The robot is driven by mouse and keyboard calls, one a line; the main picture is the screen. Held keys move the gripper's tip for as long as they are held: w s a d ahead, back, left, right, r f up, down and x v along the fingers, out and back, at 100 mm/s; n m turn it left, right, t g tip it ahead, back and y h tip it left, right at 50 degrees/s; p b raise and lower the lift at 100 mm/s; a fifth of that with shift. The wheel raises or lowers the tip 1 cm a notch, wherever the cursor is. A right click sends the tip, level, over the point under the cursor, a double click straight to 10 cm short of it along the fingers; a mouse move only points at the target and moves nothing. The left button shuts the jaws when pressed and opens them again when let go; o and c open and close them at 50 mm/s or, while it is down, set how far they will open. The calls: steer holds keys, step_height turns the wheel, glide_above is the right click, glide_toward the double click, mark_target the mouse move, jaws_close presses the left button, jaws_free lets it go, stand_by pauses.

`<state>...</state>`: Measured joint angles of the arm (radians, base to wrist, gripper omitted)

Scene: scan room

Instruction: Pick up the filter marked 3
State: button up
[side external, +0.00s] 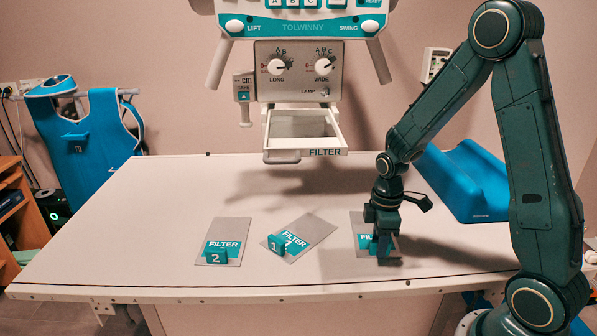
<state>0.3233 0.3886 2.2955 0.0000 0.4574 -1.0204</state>
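Three grey filter plates with teal labels and handles lie on the white table (130,225). The filter marked 2 (232,228) is at the left. The filter marked 1 (308,232) lies tilted in the middle. A third filter (357,228) is at the right, partly hidden by my gripper, and its number cannot be read. My gripper (383,250) points down over this third filter, at its teal handle. Whether the fingers are open or closed on the handle cannot be seen from this side.
An open filter drawer (304,145) hangs from the scan machine (300,70) above the table's back. A blue wedge-shaped cushion (465,178) is on the table at the right, behind my arm. The table's left side is clear.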

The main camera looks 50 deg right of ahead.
jaws_close()
steer(key=shift+r, duration=0.1)
step_height(320, 180, up, 20)
stand_by(1.0)
stand_by(0.4)
